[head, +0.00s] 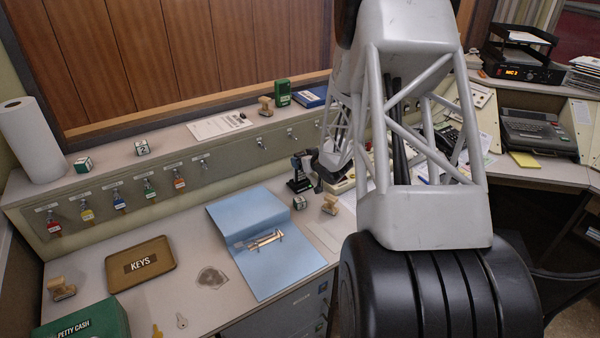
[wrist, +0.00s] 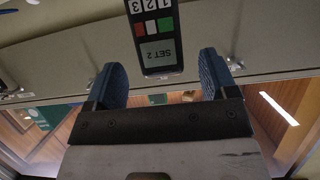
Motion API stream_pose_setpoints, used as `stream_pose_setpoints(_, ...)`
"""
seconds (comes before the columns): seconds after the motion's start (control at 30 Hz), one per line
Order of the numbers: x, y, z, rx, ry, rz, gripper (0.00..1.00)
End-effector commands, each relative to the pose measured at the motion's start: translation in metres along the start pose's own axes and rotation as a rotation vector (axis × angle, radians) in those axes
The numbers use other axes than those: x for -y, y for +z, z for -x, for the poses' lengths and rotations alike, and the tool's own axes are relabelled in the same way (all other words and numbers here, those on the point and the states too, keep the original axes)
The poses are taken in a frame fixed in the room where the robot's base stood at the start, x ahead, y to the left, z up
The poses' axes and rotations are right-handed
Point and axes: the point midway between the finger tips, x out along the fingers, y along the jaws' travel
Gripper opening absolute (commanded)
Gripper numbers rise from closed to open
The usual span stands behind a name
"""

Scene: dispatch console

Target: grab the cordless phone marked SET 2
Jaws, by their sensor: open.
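The cordless phone marked SET 2 (wrist: 158,50) shows upside down in the wrist view, with a grey label panel, red, white and green keys and number keys. Its top end reaches close to the gap between my fingertips. In the head view, a small dark upright thing in a black base (head: 298,174) looks like this phone; its marking is too small to read there. My gripper (wrist: 161,78) is open, with blue-padded fingers apart and nothing between them gripped. In the head view my gripper (head: 320,168) is just right of the phone, partly hidden by my arm.
A blue folder (head: 228,218) with a metal clip lies left of the phone. A numbered cube (head: 299,202) and a wooden stamp (head: 329,205) stand in front. A KEYS tray (head: 118,275) is further left. The key panel and ledge rise behind.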

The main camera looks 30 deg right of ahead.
Motion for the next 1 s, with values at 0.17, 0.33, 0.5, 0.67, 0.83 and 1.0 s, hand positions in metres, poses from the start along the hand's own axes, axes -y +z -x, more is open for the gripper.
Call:
stream_pose_setpoints(0.17, 0.0, 0.0, 0.0, 0.0, 0.0, 0.0, 0.79)
stream_pose_setpoints(0.33, 0.0, -0.001, -0.003, 0.0, 0.0, 0.0, 0.79)
stream_pose_setpoints(0.5, 0.001, -0.002, -0.015, 0.0, -0.001, 0.0, 0.79)
stream_pose_setpoints(0.67, 0.001, -0.004, -0.032, 0.0, -0.001, 0.0, 0.79)
stream_pose_setpoints(0.83, 0.0, -0.003, -0.046, 0.0, -0.001, 0.0, 0.79)
stream_pose_setpoints(1.0, 0.0, -0.004, -0.052, -0.001, 0.0, 0.0, 0.79)
